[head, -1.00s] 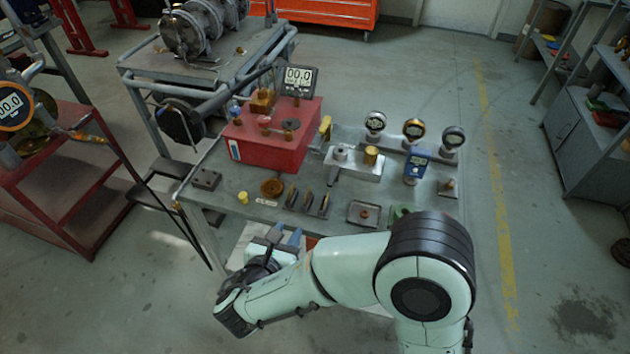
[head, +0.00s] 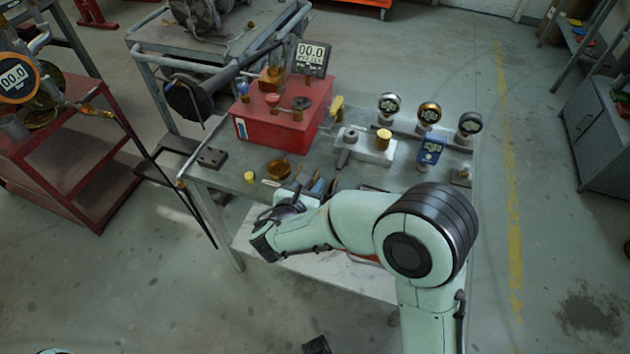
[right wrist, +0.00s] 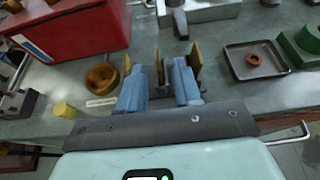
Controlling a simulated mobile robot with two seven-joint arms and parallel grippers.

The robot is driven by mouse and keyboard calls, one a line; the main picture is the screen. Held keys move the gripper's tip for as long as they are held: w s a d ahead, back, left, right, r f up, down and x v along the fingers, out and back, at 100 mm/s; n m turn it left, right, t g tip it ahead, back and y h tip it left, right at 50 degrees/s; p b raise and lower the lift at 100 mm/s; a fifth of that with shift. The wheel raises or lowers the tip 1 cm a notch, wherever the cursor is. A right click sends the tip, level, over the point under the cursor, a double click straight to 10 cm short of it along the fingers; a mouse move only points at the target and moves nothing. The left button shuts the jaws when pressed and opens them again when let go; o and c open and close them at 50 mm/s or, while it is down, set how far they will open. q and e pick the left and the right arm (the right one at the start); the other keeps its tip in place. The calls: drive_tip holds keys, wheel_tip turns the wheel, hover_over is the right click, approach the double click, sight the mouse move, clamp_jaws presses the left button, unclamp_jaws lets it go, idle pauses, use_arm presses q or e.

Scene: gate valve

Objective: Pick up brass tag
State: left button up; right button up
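Several thin brass-coloured tags stand upright on edge in a row on the grey bench. In the right wrist view one tag (right wrist: 158,64) shows beyond and between my fingers, one (right wrist: 195,60) just right of the right finger, and one (right wrist: 127,64) by the left finger. Which of them is the named brass tag I cannot tell. My right gripper (right wrist: 160,88) is open, with blue fingers to either side of the middle tag's line; it holds nothing visible. In the head view my right gripper (head: 311,186) reaches the bench's front edge and mostly hides the tags. My left gripper's fingers are not seen.
A brown round dish (right wrist: 102,78) and a yellow plug (right wrist: 65,110) lie left of the tags. A grey tray (right wrist: 254,60) with a ring and a green block (right wrist: 302,44) lie right. Behind are a red box (head: 282,122) and a grey block (head: 366,148).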

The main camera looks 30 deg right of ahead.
sight(315, 181)
drive_tip(key=x, duration=0.4)
drive_tip(key=shift+a, duration=0.15)
clamp_jaws()
drive_tip(key=shift+r, duration=0.2)
